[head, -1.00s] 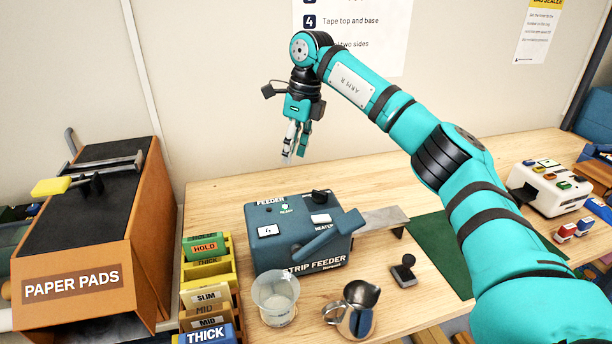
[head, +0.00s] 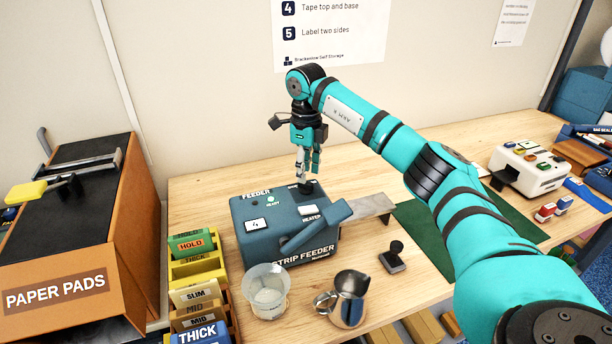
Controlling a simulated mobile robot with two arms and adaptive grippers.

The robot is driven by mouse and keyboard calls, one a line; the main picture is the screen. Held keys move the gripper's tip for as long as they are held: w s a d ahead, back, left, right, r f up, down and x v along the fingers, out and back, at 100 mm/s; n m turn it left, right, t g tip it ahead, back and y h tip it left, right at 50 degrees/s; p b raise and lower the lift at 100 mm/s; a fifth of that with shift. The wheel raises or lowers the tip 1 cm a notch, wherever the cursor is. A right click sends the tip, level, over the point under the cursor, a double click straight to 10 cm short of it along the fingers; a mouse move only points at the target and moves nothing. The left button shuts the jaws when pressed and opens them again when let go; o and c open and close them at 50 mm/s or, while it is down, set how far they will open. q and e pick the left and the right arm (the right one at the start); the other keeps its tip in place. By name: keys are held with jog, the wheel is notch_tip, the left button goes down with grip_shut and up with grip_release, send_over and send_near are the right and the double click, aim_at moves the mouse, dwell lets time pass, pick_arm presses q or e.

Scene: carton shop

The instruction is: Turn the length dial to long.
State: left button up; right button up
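The blue strip feeder (head: 262,240) stands on the wooden bench, with a handle slanting across its front. A black dial (head: 309,188) sits at the back right of its top. My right gripper (head: 308,174) points down just above this dial, its two fingers a little apart. The fingertips are at or very near the dial's top; I cannot tell whether they touch it. The gripper and dial hide the marking there, so the dial's setting cannot be read. My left gripper is not in view.
A clear cup (head: 267,291) and a metal jug (head: 345,299) stand in front of the feeder. A black stamp (head: 393,257) is to their right. The Paper Pads box (head: 62,283) and a rack of cards (head: 199,270) are at left. A green mat (head: 426,240) lies at right.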

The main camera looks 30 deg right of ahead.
aim_at(306, 186)
notch_tip(306, 186, down, 2)
jog(key=shift+f, duration=0.15)
jog(key=shift+w+f, duration=0.1)
jog(key=shift+f, duration=0.4)
jog(key=c, duration=0.7)
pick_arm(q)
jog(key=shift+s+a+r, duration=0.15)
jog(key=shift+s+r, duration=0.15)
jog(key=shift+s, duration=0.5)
pick_arm(e)
grip_shut()
